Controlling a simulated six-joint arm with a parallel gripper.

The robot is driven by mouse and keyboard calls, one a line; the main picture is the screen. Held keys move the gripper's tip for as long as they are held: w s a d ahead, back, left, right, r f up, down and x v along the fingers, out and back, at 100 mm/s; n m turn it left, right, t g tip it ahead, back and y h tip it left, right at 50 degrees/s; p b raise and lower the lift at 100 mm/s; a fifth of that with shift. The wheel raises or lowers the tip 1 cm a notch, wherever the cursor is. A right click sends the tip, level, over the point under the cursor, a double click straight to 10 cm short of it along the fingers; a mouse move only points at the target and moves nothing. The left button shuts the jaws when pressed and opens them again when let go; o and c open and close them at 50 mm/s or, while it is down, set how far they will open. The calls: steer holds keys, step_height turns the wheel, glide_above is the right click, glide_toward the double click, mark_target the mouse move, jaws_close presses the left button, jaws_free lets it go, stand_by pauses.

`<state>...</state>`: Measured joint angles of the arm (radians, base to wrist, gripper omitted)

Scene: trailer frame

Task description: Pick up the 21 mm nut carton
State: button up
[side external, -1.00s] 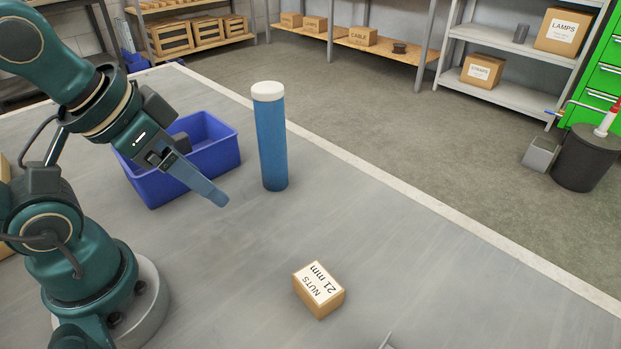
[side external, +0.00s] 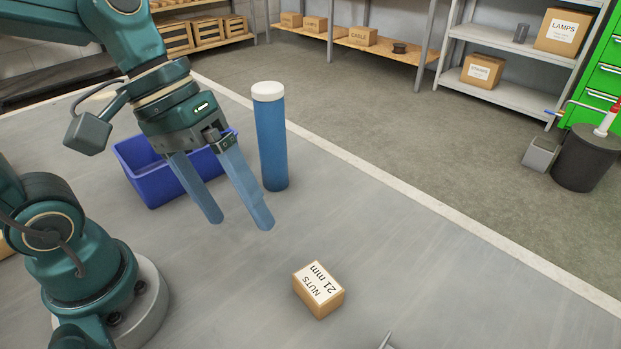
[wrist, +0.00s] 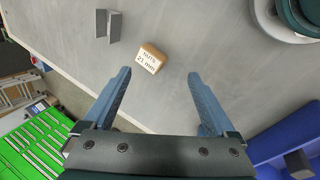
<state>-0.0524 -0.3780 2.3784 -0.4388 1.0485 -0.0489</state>
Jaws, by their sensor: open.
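The nut carton (side external: 319,290) is a small brown box with a white label reading "NUTS 21 mm". It sits on the grey table in the side view, to the lower right of my gripper (side external: 240,226). My gripper is open and empty, its two blue fingers pointing down above the table, apart from the carton. In the wrist view the carton (wrist: 151,59) lies beyond the fingertips of my gripper (wrist: 160,73), roughly in line with the gap between them.
A blue bin (side external: 151,184) with a dark block (wrist: 298,164) in it stands behind my gripper. A tall blue cylinder with a white cap (side external: 271,140) stands close by. A grey metal piece (wrist: 109,25) lies near the carton.

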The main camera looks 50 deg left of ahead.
steer(key=w+d+f+n+g+h, duration=0.2)
steer(key=w+d+n+g+h, duration=0.1)
steer(key=n+h, duration=0.6)
steer(key=n, duration=0.3)
glide_toward(317, 281)
steer(key=shift+g, duration=0.3)
steer(key=x, duration=0.5)
steer(key=shift+w+d+r, duration=0.15)
steer(key=shift+w+r, duration=0.1)
steer(key=shift+w, duration=0.15)
steer(key=shift+s+f+n, duration=0.15)
steer(key=shift+f+n, duration=0.1)
steer(key=shift+n, duration=0.15)
steer(key=shift+d+f, duration=0.1)
steer(key=shift+f, duration=0.05)
steer(key=shift+x, duration=2.35)
